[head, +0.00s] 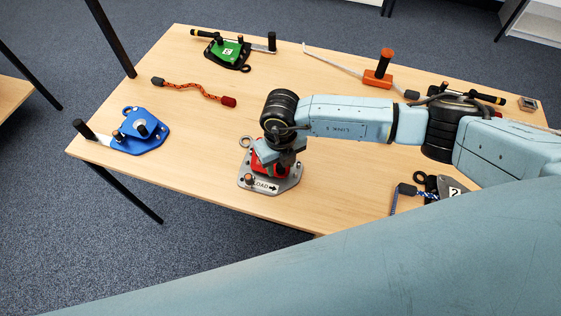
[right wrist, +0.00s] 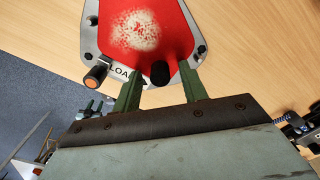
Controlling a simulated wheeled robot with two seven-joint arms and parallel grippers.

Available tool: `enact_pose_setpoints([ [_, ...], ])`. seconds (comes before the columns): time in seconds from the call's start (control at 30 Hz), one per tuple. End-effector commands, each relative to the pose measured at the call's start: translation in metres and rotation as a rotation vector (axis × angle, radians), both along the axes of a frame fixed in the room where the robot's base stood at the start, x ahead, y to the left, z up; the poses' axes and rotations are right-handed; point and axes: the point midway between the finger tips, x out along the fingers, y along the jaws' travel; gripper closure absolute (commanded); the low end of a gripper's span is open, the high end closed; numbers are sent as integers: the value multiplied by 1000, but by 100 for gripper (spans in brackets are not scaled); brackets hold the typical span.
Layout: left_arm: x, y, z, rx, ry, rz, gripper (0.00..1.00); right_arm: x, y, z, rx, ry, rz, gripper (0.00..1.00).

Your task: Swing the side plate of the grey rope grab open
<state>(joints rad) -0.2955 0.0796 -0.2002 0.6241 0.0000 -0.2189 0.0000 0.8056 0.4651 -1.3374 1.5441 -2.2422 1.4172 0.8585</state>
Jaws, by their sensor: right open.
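The grey rope grab (head: 290,181) lies on the wooden table near its front edge, with a "LOAD" arrow on its plate. In the right wrist view its grey plate (right wrist: 91,38) carries a worn red part (right wrist: 178,30). A black knob (right wrist: 160,76) stands at the near end, with an orange-tipped peg (right wrist: 96,76) to its left. My right gripper (head: 268,158) is over the grab and hides part of it. In the right wrist view its green fingers (right wrist: 160,72) are apart, one on each side of the black knob; contact is not clear. My left gripper is not in view.
A blue device (head: 142,133) lies at the left and a green one (head: 227,52) at the back. A red cord (head: 193,88) lies between them. An orange-handled tool (head: 380,70) stands at the back right.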

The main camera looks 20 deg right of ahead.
Motion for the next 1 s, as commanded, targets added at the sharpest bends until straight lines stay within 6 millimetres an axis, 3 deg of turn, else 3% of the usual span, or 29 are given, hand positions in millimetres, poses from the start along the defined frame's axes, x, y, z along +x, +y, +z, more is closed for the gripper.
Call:
enact_pose_setpoints([
  [0.13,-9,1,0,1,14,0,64,0,0,0,0,0,0,60],
  [0.43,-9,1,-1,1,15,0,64,0,0,1,1,0,0,99],
  [1.0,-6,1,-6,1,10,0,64,4,-8,0,0,-3,85,100],
])
